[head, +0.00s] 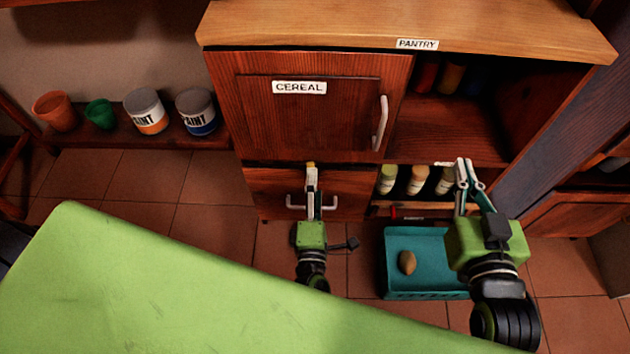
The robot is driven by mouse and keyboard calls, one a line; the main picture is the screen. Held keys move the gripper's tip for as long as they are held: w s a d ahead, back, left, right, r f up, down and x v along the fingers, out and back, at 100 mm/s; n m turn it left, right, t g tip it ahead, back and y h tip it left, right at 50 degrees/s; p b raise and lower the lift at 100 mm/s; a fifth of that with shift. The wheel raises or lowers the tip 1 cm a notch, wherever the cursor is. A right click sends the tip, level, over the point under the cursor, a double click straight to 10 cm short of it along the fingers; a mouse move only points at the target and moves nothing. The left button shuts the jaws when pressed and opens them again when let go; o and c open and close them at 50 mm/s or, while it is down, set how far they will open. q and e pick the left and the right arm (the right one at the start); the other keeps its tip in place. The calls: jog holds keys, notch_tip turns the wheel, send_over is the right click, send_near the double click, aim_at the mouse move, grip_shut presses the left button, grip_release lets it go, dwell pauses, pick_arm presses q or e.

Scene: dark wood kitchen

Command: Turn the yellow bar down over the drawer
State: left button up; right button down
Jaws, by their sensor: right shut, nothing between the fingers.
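A small piece of the yellow bar (310,166) shows upright just past the tips of my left gripper (312,184), at the top edge of the drawer (265,184) under the cereal door. The rest of the bar is hidden by the gripper. The fingers lie close together in front of the drawer, and I cannot tell whether they grip the bar. The drawer's pale handle (331,204) shows on both sides of the gripper. My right gripper (465,165) is shut and empty, in front of the lower open shelf with bottles.
A teal crate (428,294) with a brown oval item (407,262) stands on the floor below my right arm. The cereal door (310,120) is closed. Paint cans (146,111) and pots stand on a low shelf at left. Tiled floor at left is clear.

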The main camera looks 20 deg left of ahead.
pick_arm(q)
jog(key=v, duration=1)
